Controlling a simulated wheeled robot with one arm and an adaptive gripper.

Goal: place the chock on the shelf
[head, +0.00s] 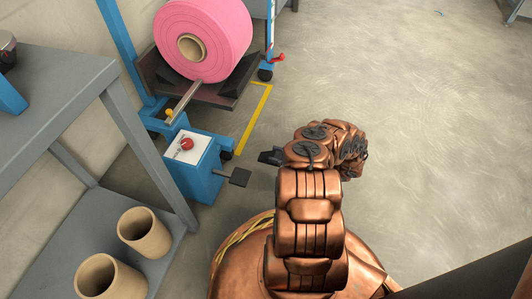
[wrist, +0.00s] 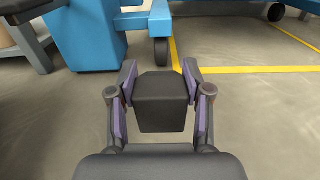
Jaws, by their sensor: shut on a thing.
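The chock (wrist: 161,103) is a dark grey block, seen between the two fingers of my gripper (wrist: 160,70) in the wrist view. The gripper is shut on it, with purple pads along both sides, and holds it above the floor. In the head view my gripper (head: 271,157) is a small dark shape left of my copper wrist; the chock cannot be told apart there. The grey lower shelf (head: 62,238) of the workbench is at the lower left, well left of my gripper. Two brown cardboard cores (head: 144,233) (head: 110,278) stand on it.
A blue lift truck (head: 196,172) with a pedal (head: 239,177) stands between shelf and gripper, carrying a pink roll (head: 212,35). A bench leg (head: 155,155) bounds the shelf's near corner. Open floor (head: 430,110) lies right.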

